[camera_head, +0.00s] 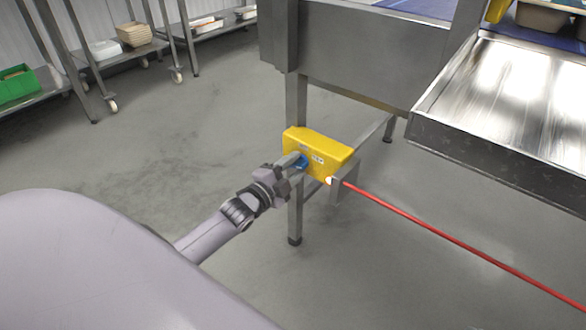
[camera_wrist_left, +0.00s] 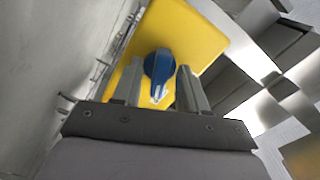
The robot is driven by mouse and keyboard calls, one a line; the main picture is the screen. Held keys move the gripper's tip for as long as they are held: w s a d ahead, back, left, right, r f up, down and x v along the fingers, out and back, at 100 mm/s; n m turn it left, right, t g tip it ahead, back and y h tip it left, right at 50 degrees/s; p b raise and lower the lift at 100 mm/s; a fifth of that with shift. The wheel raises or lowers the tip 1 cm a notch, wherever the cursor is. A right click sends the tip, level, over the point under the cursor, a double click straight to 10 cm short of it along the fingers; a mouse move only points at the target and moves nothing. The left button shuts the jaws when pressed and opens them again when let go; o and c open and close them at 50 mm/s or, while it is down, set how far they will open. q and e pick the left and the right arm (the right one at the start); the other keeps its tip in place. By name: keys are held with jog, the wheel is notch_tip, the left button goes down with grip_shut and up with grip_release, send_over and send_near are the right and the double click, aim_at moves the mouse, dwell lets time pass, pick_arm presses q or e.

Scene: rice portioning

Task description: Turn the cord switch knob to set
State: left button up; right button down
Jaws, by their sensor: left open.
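The cord switch is a yellow box (camera_head: 322,150) mounted by a leg of the metal machine. Its blue knob (camera_head: 301,162) is on the left part of the front face and is partly hidden by my gripper in the head view. In the left wrist view the blue knob (camera_wrist_left: 159,72) stands on the yellow box (camera_wrist_left: 205,42) between the fingers. My left gripper (camera_head: 292,163) is open at the knob. Its two fingers (camera_wrist_left: 158,88) lie on either side of the knob; I cannot tell whether they touch it. My right gripper is not in view.
A red cord (camera_head: 450,238) runs from the box's right end toward the lower right. A metal tray (camera_head: 505,100) juts out at the right. Shelves with a green crate (camera_head: 17,84) stand at the far left. The floor between is clear.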

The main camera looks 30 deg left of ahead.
pick_arm(q)
jog(key=shift+c, duration=0.3)
grip_shut()
